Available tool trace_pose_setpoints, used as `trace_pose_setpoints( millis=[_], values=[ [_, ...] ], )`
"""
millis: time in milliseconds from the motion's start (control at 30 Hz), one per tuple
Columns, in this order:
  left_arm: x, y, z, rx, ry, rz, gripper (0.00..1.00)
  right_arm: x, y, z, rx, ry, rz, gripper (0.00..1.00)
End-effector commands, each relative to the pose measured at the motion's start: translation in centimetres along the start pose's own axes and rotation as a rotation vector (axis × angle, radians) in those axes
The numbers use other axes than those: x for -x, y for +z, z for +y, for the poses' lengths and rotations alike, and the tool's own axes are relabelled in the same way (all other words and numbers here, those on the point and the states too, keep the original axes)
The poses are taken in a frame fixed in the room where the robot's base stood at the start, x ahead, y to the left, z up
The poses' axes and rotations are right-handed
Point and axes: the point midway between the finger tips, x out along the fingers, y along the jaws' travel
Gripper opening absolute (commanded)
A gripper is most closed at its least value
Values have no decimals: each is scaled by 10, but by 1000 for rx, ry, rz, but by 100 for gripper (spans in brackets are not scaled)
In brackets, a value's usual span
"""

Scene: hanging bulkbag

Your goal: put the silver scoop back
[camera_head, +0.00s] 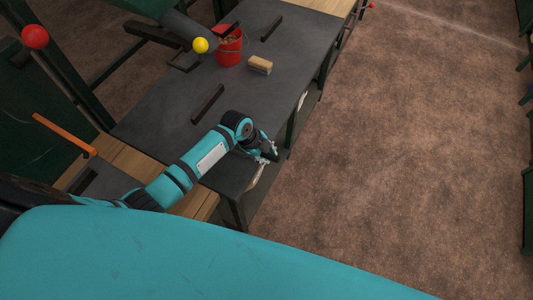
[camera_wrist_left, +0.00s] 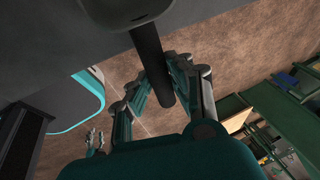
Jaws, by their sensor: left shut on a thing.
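My left gripper (camera_head: 270,152) is over the near right edge of the dark table. In the left wrist view, its fingers (camera_wrist_left: 168,88) are shut around a dark, round handle (camera_wrist_left: 150,55). The handle leads up to a grey metal part (camera_wrist_left: 128,15) at the top of that view, which looks like the silver scoop's. The scoop's full shape is cut off there, and the head view does not show it clearly. My right gripper (camera_wrist_left: 95,140) appears small at the lower left of the left wrist view; its jaw state is unclear.
The dark table (camera_head: 160,125) holds a red bucket (camera_head: 229,52) with brown contents, a tan block (camera_head: 260,65) and dark bars (camera_head: 207,104). A yellow ball (camera_head: 200,45) shows beside the bucket. Open brown floor (camera_head: 400,150) lies to the right.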

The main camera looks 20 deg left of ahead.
Motion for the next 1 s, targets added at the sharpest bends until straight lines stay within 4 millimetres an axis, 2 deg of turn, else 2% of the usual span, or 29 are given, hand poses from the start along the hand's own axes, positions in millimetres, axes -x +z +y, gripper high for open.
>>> trace_pose_setpoints(
  millis=[300, 333, 500, 833, 1000],
  values=[
    [-2, 1, 0, -1, -2, -1, 0, -2, 1, 9, 3, 10, 0, 40],
    [-2, 1, 0, -1, -1, -1, 22, -1, 1, 9, 3, 11, 0, 40],
    [-2, 1, 0, -1, -1, -1, 41, 0, 1, 10, 1, 12, 0, 40],
    [4, 1, 0, -1, -2, -2, 41, 1, 1, 10, 1, 12, 0, 40],
    [31, 1, -1, -3, -4, -3, 41, 5, 1, 10, 1, 12, -1, 40]
  ],
)
